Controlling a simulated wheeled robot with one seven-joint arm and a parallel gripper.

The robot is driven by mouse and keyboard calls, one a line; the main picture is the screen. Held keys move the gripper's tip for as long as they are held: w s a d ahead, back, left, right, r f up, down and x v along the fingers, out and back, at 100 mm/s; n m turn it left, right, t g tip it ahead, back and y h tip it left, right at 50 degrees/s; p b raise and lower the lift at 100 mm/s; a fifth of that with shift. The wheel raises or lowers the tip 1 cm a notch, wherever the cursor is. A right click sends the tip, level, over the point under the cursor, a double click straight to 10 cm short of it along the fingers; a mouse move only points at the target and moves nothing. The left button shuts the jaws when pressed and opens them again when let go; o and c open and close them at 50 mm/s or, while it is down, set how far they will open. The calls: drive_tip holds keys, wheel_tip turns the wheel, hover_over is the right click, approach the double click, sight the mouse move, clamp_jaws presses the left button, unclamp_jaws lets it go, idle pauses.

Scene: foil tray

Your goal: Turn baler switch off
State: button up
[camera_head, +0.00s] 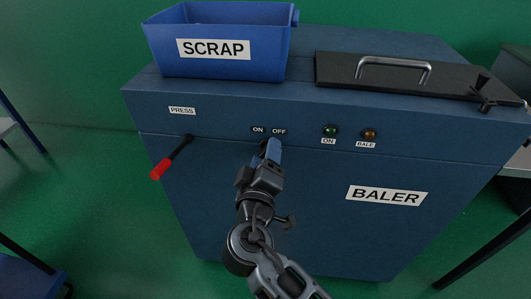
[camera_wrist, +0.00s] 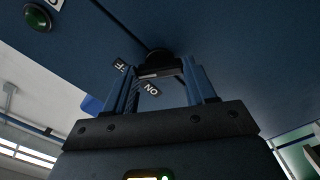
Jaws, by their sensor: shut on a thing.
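The baler (camera_head: 300,210) is a large blue cabinet with a white BALER label. On its front panel are the ON and OFF labels (camera_head: 269,131) of the switch. My gripper (camera_head: 270,148) reaches up to the panel just under these labels and hides the switch in the head view. In the wrist view the black switch knob (camera_wrist: 158,57) sits between the two blue fingertips of my gripper (camera_wrist: 162,72), which are shut on it. The ON label (camera_wrist: 150,89) shows beside it, and the OFF label is partly covered. The knob's exact setting cannot be told.
A red-tipped press lever (camera_head: 170,160) sticks out at left. A blue SCRAP bin (camera_head: 217,65) and a dark lid with a handle (camera_head: 393,66) are on top.

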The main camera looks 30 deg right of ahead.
drive_tip(key=shift+n, duration=0.5)
drive_tip(key=o, duration=1)
drive_tip(key=shift+o, duration=0.2)
drive_tip(key=shift+s, duration=0.1)
drive_tip(key=v, duration=0.7)
drive_tip(key=shift+s+a, duration=0.2)
drive_tip(key=shift+a, duration=0.05)
drive_tip(key=shift+f, duration=0.1)
